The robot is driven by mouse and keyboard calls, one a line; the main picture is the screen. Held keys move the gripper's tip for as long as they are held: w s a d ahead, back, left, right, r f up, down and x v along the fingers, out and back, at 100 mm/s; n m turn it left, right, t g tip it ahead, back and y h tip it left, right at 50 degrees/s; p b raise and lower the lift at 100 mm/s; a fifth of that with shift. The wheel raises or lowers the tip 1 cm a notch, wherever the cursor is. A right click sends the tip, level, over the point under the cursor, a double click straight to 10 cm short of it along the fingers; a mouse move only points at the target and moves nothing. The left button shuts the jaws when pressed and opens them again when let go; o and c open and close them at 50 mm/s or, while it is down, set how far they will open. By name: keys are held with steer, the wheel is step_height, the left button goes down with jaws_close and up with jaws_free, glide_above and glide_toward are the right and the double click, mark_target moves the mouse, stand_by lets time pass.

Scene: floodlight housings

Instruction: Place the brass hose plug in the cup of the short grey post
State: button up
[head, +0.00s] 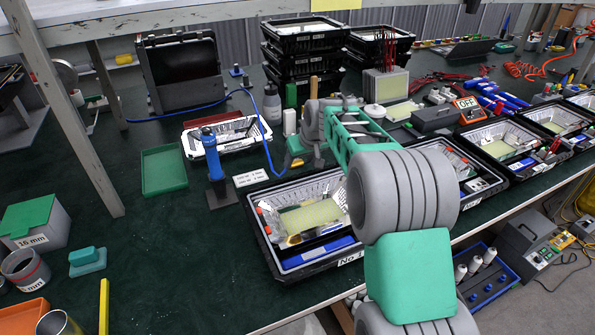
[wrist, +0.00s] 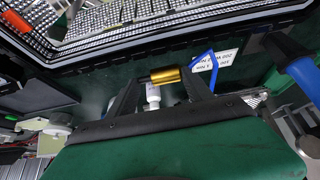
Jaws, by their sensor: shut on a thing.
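The brass hose plug (wrist: 167,75) is a short gold cylinder, lying crosswise between the fingertips in the wrist view. My gripper (wrist: 158,78) is shut on it.
The front tray (head: 262,235) holds small parts and a yellow-green panel. A blue upright tool (head: 212,152) stands left of my gripper, with a blue cable nearby. Bottles (head: 271,103) and stacked black crates (head: 305,75) stand behind. The green table at left front has free room.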

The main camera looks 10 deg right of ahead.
mark_target(298, 163)
steer(key=x, duration=0.3)
steer(key=w+x, duration=0.1)
steer(key=x, duration=0.1)
steer(key=shift+d, duration=0.3)
steer(key=shift+w+f, duration=0.2)
steer(key=shift+f, duration=1.5)
steer(key=shift+f, duration=0.1)
steer(key=shift+f, duration=0.2)
steer(key=o, duration=1.6)
steer(key=shift+r, duration=0.1)
steer(key=shift+c, duration=0.2)
